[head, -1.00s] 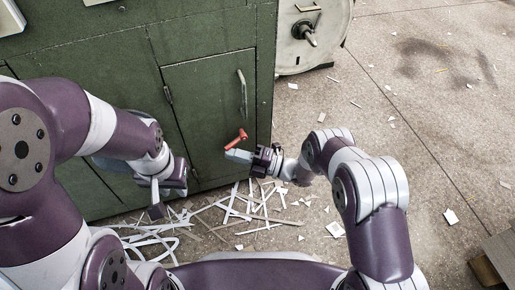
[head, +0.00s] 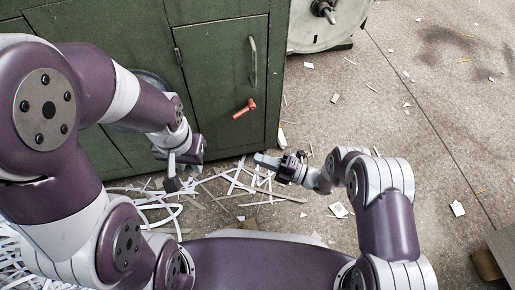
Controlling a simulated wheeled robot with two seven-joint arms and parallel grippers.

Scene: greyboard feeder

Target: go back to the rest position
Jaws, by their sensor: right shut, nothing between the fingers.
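My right gripper (head: 266,161) reaches in from the right over the littered floor, in front of the green cabinet (head: 222,85). Its fingers are together with nothing between them. It is apart from the red handle (head: 244,109) on the cabinet front, below and to the right of it in the picture. My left gripper (head: 172,177) hangs at the left in front of the cabinet, pointing down. Its fingers are too small and dark to tell whether they are open.
White paper strips (head: 240,182) lie on the floor at the cabinet's foot, with a denser heap (head: 30,265) at the lower left. A pale round machine part (head: 325,25) stands beyond the cabinet. A wooden piece (head: 498,258) is at the lower right. The concrete floor at right is mostly clear.

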